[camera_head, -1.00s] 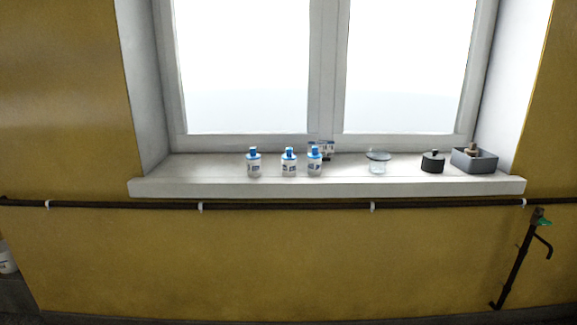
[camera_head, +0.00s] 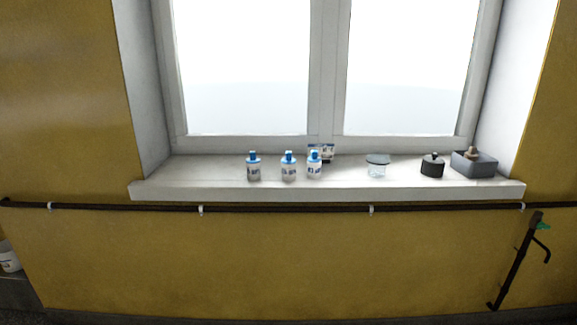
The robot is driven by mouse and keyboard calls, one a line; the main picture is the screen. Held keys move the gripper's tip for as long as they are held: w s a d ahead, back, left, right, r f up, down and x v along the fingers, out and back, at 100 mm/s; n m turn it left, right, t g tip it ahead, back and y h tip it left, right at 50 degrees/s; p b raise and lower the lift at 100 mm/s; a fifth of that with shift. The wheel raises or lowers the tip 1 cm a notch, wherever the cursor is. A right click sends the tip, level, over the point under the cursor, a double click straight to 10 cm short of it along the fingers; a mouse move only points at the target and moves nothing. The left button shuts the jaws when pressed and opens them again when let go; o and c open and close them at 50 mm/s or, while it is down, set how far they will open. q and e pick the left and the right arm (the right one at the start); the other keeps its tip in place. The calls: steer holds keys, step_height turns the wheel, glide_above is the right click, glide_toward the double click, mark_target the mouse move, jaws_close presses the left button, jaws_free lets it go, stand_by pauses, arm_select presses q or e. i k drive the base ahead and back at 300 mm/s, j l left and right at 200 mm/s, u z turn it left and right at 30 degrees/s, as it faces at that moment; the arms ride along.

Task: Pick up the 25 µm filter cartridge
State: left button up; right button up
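Three white cartridges with blue tops stand upright in a row on the window sill: a left one (camera_head: 253,168), a middle one (camera_head: 288,168) and a right one (camera_head: 314,167). Each has a printed label, too small and blurred to read, so I cannot tell which is the 25 µm filter cartridge. The left one stands a little apart; the middle and right ones are closer together. Neither of my grippers is in view.
On the white sill (camera_head: 220,190) also stand a small printed box or card (camera_head: 326,150) behind the right cartridge, a glass jar (camera_head: 377,168), a dark lidded pot (camera_head: 432,167) and a grey box (camera_head: 476,165). A dark pipe (camera_head: 290,209) runs below the sill.

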mark_target(288, 163)
steer(key=i+l+u, duration=0.1)
steer(key=i+l, duration=0.2)
steer(key=i+l+u, duration=0.1)
steer(key=i+l, duration=0.15)
steer(key=l, duration=0.15)
steer(key=i+l+u, duration=0.15)
steer(key=l, duration=0.25)
steer(key=i+l+u, duration=0.1)
steer(key=i+l, duration=0.25)
